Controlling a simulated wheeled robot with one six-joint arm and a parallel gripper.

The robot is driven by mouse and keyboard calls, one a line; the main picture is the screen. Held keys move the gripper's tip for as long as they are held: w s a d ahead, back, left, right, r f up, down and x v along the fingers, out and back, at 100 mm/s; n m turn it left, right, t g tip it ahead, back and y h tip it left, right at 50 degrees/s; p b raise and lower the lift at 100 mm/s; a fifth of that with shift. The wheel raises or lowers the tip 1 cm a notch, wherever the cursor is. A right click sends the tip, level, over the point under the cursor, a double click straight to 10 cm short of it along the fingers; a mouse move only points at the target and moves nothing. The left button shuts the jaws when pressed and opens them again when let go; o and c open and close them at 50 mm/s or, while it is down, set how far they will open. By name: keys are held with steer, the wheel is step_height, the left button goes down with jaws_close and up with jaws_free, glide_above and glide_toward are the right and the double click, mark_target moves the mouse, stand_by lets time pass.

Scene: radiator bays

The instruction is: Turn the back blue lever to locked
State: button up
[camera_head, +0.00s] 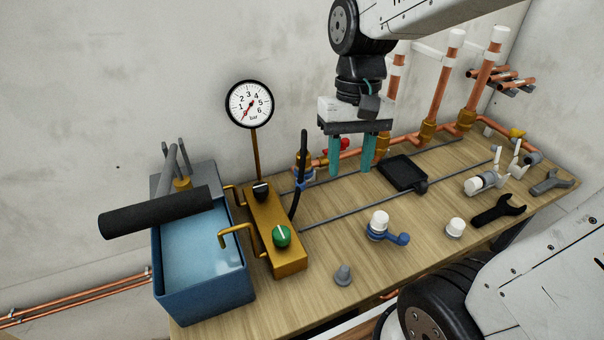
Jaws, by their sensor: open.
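A blue lever piece (304,178) shows at the back of the bench, below a brass fitting and partly hidden by a black hose; its exact angle is hard to tell. A second blue lever (399,239) is nearer the front, on a blue body with a white cap, its rounded end pointing right. My gripper (351,160) is at the back, above the bench, with its two teal fingers pointing down, apart and empty. It is to the right of the back blue lever, apart from it in the picture.
A blue water tank (205,290) with a black handle and a brass block (288,255) stand at the left. A gauge (249,104) rises behind. Copper pipes (440,85) stand at the back right. A black tray (402,171) and wrench (500,210) lie on the bench (330,262).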

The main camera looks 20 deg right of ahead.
mark_target(301, 180)
steer(key=w+a+f+m+g+y, duration=0.1)
steer(key=w+a+f+m+y, duration=0.2)
steer(key=w+m, duration=0.65)
steer(key=f+n, duration=0.1)
steer(key=f, duration=0.1)
steer(key=a+f, duration=0.1)
steer(key=f, duration=0.2)
steer(key=f+n, duration=0.1)
steer(key=f, duration=0.1)
steer(key=shift+w+a+f+n+h, duration=0.25)
steer(key=shift+w+a+n+h, duration=0.05)
steer(key=shift+a+n+h, duration=0.1)
jaws_close()
